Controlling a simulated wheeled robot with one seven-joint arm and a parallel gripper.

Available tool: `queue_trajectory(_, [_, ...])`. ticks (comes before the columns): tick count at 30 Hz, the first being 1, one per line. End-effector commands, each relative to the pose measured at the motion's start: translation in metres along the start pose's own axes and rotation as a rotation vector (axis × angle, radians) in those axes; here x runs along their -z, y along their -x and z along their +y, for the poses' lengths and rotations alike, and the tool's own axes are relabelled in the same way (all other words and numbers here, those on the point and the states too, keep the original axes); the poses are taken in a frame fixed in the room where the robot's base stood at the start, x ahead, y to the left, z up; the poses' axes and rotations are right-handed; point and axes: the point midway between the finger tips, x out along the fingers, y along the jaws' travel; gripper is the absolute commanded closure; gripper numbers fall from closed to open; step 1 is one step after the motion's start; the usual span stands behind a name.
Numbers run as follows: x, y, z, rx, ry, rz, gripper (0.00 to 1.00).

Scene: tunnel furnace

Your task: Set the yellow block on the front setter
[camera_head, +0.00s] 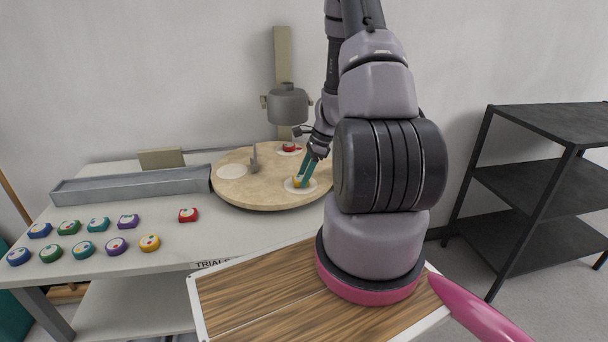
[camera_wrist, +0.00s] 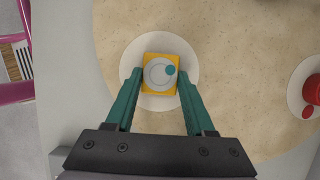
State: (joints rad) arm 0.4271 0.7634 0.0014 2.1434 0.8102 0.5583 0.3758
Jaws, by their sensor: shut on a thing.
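The yellow block (camera_head: 297,182) is at the near side of the round tan table, over a white disc, the front setter (camera_head: 311,187). In the wrist view the yellow block (camera_wrist: 149,86) is square with a pale round top and a teal dot, and lies within the outline of the white setter (camera_wrist: 160,43). My gripper (camera_wrist: 160,74) has its teal fingers on both sides of the block and is shut on it. In the head view my gripper (camera_head: 303,176) reaches down to the setter. Whether the block touches the setter cannot be told.
A red block (camera_head: 290,148) sits on another white setter at the back of the round table (camera_head: 235,191). A grey post (camera_head: 254,160) stands on it, and a grey cylinder (camera_head: 288,104) is behind. Several coloured pieces lie on the left bench (camera_head: 190,250), beside a long grey trough (camera_head: 130,185).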

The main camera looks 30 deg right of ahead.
Motion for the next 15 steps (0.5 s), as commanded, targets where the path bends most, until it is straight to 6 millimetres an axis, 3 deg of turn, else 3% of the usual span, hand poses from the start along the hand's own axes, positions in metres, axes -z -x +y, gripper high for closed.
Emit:
queue_trajectory(6, [0.0008, -0.002, -0.0001, 0.0, 0.0, 0.0, 1.0])
queue_trajectory(7, [0.0008, -0.0021, -0.0001, 0.0, 0.0, 0.0, 0.38])
queue_trajectory(9, [0.0008, -0.0021, 0.0, 0.0, 0.0, 0.0, 0.11])
queue_trajectory(15, [0.0008, -0.0021, 0.0, 0.0, 0.0, 0.0, 0.11])
